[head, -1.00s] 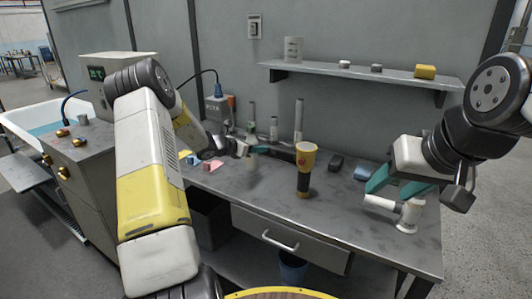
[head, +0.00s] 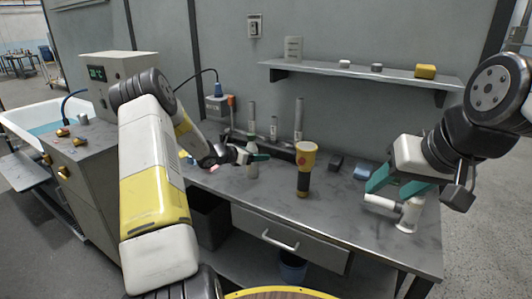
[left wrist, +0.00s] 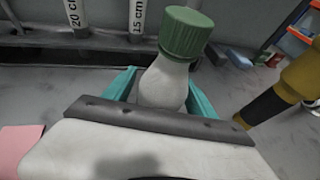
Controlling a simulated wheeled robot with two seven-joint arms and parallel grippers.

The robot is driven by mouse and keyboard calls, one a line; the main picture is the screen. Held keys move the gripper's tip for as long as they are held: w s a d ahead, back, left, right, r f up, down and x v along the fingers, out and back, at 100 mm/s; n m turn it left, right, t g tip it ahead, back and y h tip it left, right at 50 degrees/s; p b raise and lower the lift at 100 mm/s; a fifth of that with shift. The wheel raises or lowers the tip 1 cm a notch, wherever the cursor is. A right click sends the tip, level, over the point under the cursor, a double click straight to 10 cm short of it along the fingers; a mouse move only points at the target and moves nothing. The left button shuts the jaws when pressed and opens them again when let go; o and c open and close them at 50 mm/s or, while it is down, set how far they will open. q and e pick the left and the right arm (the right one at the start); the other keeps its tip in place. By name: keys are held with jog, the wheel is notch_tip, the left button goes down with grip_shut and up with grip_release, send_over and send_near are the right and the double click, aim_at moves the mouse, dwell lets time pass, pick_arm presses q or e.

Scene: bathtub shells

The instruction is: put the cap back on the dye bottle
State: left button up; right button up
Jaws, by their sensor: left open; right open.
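A white bottle with a ribbed green cap (left wrist: 187,33) on its top stands between the teal fingers of my left gripper (left wrist: 160,98) in the left wrist view. The fingers are open, one on each side of the bottle's body (left wrist: 165,82); whether they touch it is unclear. My right gripper (head: 398,190) is open at the bench's right end, just above and beside a white fitting-like object (head: 411,211).
A yellow-and-black cylinder (head: 305,168) stands on the bench (head: 260,203) right of my left gripper. Grey tubes (head: 299,118) stand behind. A dark object (head: 336,161) and a blue block (head: 362,172) lie further right. A shelf (head: 350,73) overhangs the back.

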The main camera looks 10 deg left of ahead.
pick_arm(q)
jog(key=v, duration=1.2)
jog(key=shift+r, duration=0.15)
jog(key=s+d+r+m+g, duration=0.6)
jog(key=s+d+r+m, duration=0.7)
jog(key=s+d+m, duration=0.15)
jog(key=s+r+m+y, duration=0.2)
jog(key=s+m, duration=0.5)
jog(key=s, duration=0.4)
jog(key=s+r+m+y, duration=0.2)
jog(key=s+m+y, duration=0.1)
jog(key=s+m, duration=0.5)
jog(key=s, duration=0.3)
jog(key=shift+a+r+t+y, duration=0.15)
jog(key=shift+a+t+y, duration=0.25)
jog(key=shift+c, duration=0.5)
